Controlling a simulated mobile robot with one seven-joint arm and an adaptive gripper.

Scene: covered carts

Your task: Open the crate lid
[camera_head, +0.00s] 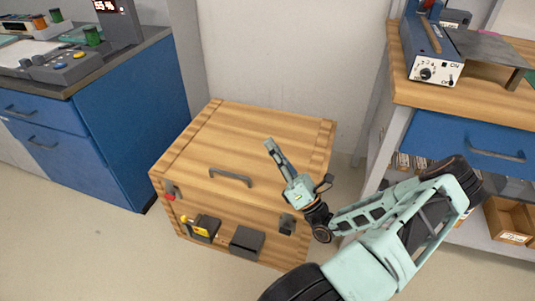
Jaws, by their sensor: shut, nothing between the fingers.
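A wooden crate (200,229) stands on the floor in the middle of the view. Its plank lid (240,130) lies flat and closed on top. A dark grey handle (230,177) is fixed near the lid's front edge. My gripper (268,143) is above the right part of the lid, to the right of the handle and apart from it. Its fingers are together with nothing between them. My arm covers the crate's lower right corner. Whether the fingertips touch the lid cannot be told.
The crate's front carries a red piece (169,196), a yellow and dark fitting (203,228) and a grey box (246,242). A blue cabinet (120,120) stands left. A wooden workbench (405,85) with a blue drawer (470,145) stands right. A wall is close behind. Floor is free at front left.

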